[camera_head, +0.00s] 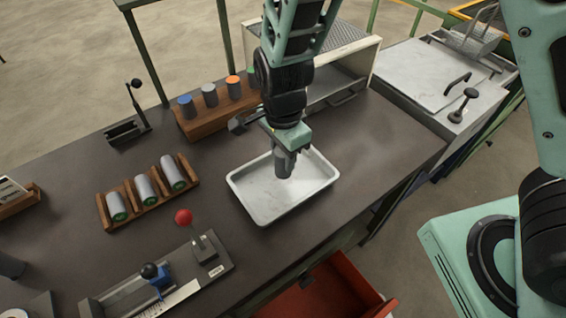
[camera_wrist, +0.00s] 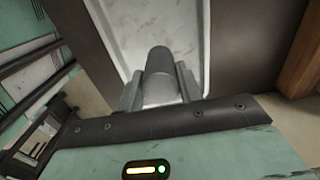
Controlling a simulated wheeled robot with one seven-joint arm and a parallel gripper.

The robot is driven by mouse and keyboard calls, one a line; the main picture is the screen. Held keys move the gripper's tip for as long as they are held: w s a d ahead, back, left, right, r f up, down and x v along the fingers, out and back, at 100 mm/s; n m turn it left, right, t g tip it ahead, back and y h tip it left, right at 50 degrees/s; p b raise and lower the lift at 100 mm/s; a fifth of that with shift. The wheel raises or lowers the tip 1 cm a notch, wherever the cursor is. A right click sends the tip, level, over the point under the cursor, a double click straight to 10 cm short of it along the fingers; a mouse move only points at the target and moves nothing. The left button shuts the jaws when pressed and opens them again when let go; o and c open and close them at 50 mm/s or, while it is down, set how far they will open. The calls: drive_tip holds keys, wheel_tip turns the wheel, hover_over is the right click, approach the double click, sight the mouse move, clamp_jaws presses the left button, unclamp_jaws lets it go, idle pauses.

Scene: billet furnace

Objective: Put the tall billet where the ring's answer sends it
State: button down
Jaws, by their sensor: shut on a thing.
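My gripper (camera_head: 286,152) points down over the white tray (camera_head: 302,188) and is shut on a grey cylindrical billet (camera_head: 284,172). In the wrist view the billet (camera_wrist: 160,75) stands out between the two grey fingers (camera_wrist: 160,92), with the tray (camera_wrist: 124,30) behind it. I cannot tell whether the billet's lower end touches the tray floor. Three more grey billets with green ends (camera_head: 145,189) lie side by side in a wooden rack at the left. I cannot make out a ring for certain.
A wooden block (camera_head: 222,117) with several colour-topped cylinders stands behind the tray, partly hidden by my arm. A metal-topped box with handles (camera_head: 440,75) is at the back right. A red-knobbed lever (camera_head: 183,217) and a slide fixture (camera_head: 155,281) are in front. An orange-red drawer (camera_head: 335,290) hangs open below the bench.

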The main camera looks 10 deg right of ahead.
sight(283, 165)
drive_tip(key=shift+f, duration=1.75)
drive_tip(key=shift+f, duration=0.15)
drive_tip(key=c, duration=0.9)
unclamp_jaws()
